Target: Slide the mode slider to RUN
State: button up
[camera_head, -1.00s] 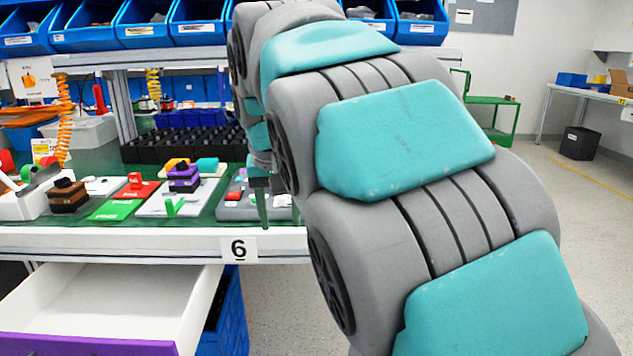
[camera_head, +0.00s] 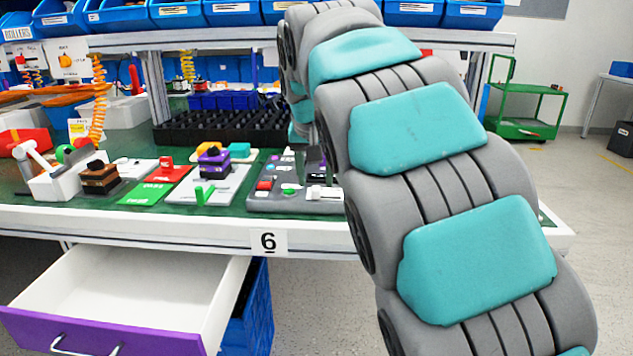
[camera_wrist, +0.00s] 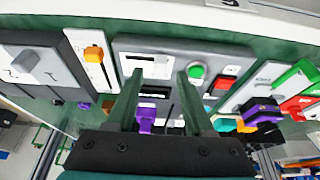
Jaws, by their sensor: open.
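A grey control panel (camera_head: 262,204) lies on the green bench top, partly hidden by my arm in the head view. It also shows in the wrist view (camera_wrist: 215,48). A white slider-like part (camera_wrist: 147,66) sits on it near a dark slot; it also appears in the head view (camera_head: 322,193). I cannot read its labels, so I cannot tell the slider's position or confirm that it is the mode slider. My gripper (camera_wrist: 160,75) is open and appears empty, its two green fingers spread over the panel, with the white part between the tips. I cannot tell whether they touch it.
The panel also carries a green button (camera_wrist: 196,72), a red button (camera_wrist: 222,83) and a purple part (camera_wrist: 147,117). An open drawer (camera_head: 130,290) juts out below the bench. A black rack (camera_head: 215,128) stands behind.

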aim_at(316, 191)
jog(key=shift+x, duration=1.2)
jog(key=shift+c, duration=0.3)
grip_shut()
